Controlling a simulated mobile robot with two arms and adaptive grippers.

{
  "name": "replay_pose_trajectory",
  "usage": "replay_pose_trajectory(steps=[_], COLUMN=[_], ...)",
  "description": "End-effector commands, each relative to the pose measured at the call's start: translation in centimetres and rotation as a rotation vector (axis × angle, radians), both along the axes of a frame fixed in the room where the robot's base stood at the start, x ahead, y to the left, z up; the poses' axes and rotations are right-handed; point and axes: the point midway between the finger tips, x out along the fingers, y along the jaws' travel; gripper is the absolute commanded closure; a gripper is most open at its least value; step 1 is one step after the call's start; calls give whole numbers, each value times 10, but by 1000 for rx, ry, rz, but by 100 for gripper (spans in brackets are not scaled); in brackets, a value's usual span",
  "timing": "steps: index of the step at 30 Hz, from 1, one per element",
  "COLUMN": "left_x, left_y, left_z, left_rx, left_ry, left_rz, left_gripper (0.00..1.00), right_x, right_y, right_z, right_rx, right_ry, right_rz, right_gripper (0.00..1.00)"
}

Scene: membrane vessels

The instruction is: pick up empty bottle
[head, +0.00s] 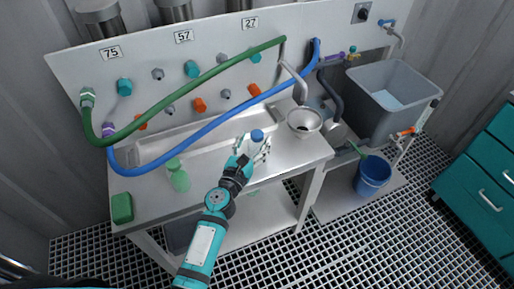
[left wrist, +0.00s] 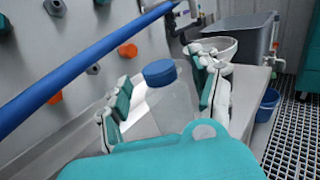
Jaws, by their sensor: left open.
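A clear, see-through bottle with a blue cap (head: 257,135) stands upright on the steel bench. In the left wrist view the clear bottle (left wrist: 173,106) looks empty, and its lower part is hidden behind my gripper's teal body. My left gripper (head: 252,150) is open at the bottle. In the left wrist view the fingers of my left gripper (left wrist: 163,97) are spread on either side of the bottle. A gap shows at the left finger; whether the right finger touches the bottle I cannot tell. My right gripper is not in view.
A steel bench (head: 290,160) carries a funnel bowl (head: 304,121), a pale green bottle (head: 178,177) and a green block (head: 122,208). A blue hose (head: 215,122) and a green hose (head: 190,85) arch above it. A grey tub (head: 385,125) and blue bucket (head: 372,178) are right.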

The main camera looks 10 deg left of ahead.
Motion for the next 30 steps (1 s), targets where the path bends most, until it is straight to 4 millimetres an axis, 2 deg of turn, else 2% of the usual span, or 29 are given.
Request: replay_pose_trajectory(steps=[3,6,14,27,29,30], left_x=[19,26,28,28,28,28], left_y=[-2,-4,-4,-4,-4,-4], left_z=[1,1,1,1,1,1], left_rx=[-1,-1,0,0,0,0], left_ry=[-1,0,1,1,1,1], left_rz=[0,0,0,1,1,1], left_gripper=[36,36,36,94,100,100], right_x=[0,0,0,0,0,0], right_y=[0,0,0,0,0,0], right_z=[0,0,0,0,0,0], right_rx=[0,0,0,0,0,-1], right_ry=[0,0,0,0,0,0], right_rz=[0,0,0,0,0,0], right_gripper=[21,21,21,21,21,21])
